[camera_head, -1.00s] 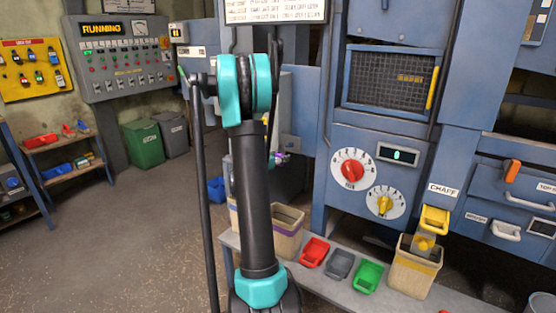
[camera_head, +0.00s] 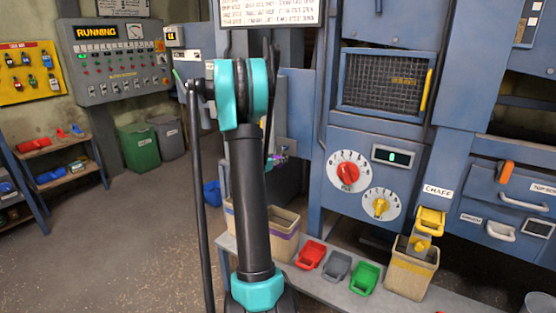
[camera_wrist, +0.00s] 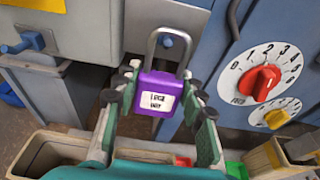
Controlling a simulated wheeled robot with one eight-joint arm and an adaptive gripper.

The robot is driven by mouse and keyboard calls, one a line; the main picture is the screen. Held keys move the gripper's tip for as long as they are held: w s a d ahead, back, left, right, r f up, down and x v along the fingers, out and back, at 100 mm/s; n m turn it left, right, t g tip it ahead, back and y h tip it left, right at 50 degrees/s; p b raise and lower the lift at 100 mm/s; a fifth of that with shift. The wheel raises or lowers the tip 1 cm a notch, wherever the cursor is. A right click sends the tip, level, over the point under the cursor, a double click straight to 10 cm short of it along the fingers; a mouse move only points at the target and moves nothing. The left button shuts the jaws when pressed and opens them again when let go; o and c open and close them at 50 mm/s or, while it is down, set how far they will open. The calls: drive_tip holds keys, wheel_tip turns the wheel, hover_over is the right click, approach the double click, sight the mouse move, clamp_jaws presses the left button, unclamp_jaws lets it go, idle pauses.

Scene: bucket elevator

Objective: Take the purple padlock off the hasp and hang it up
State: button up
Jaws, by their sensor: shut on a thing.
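The purple padlock (camera_wrist: 160,93) with a white label is upright between the fingers of my gripper (camera_wrist: 160,100) in the wrist view. My gripper is shut on its body. Its grey shackle (camera_wrist: 151,48) points up in front of a grey box (camera_wrist: 130,30). A small blue peg (camera_wrist: 168,42) shows through the shackle's opening; I cannot tell whether the shackle is around it or only in front of it. A yellow board (camera_head: 30,88) with several hanging padlocks is at the far left.
A control panel (camera_head: 118,85) reading RUNNING is on the left wall. Bins (camera_head: 138,147) and a shelf (camera_head: 60,182) stand below. A bench (camera_head: 330,280) with coloured scoops is in front of the blue machine (camera_head: 395,140). Open floor lies left of my arm.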

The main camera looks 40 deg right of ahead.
drive_tip(key=shift+d, duration=0.1)
drive_tip(key=shift+r+x, duration=0.2)
drive_tip(key=shift+x, duration=0.6)
drive_tip(key=shift+r+x, duration=0.15)
drive_tip(key=shift+x, duration=0.65)
drive_tip(key=shift+f, duration=0.8)
drive_tip(key=o, duration=1.3)
